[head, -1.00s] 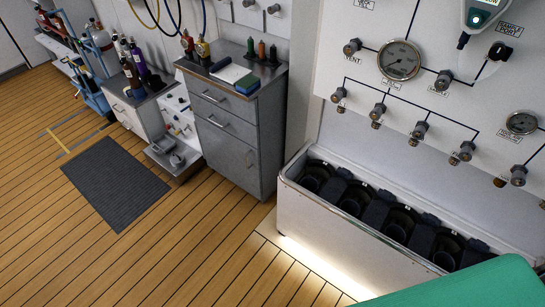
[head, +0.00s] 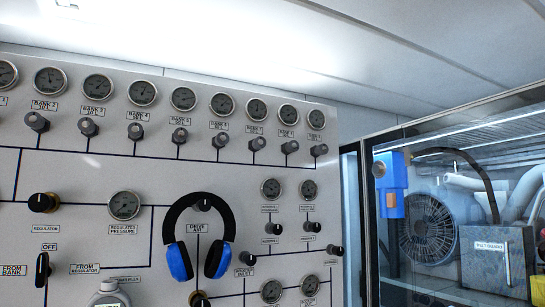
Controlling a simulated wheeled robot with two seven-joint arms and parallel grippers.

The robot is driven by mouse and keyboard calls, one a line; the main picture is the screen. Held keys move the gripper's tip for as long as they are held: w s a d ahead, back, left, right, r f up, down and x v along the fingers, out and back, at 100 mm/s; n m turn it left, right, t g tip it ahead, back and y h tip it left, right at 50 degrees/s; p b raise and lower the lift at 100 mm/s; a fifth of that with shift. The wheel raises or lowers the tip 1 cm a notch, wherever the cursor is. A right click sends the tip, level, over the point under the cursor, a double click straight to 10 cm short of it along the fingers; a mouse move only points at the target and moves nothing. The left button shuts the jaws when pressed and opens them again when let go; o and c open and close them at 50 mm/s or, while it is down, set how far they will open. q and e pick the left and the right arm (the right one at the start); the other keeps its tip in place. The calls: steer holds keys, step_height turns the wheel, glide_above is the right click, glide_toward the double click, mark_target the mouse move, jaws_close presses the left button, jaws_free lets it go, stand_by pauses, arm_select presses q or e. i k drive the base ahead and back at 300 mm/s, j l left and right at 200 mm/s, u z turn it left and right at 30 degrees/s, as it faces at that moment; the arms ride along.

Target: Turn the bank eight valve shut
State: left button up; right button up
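The gas panel (head: 90,220) fills the left and middle of the head view. A row of grey bank valves runs under a row of round gauges. Labels for banks 2 to 5 read clearly; those further right are small. Following the order, the bank eight valve (head: 290,147) is the second knob from the right end, under the bank eight gauge (head: 289,114). From here I cannot tell whether it is open or shut. Neither of my grippers is in view.
Blue-and-black headphones (head: 201,238) hang on the panel's lower middle. Regulator (head: 42,202) and other knobs sit below the bank row. A grey bottle-like object (head: 108,295) shows at the bottom edge. A glass-fronted cabinet with a fan (head: 428,228) stands right of the panel.

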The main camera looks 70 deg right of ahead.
mark_target(292, 145)
steer(key=z, duration=2.4)
steer(key=i+l+u, duration=0.15)
steer(key=l, duration=0.2)
steer(key=i+l+u, duration=0.15)
steer(key=l, duration=0.25)
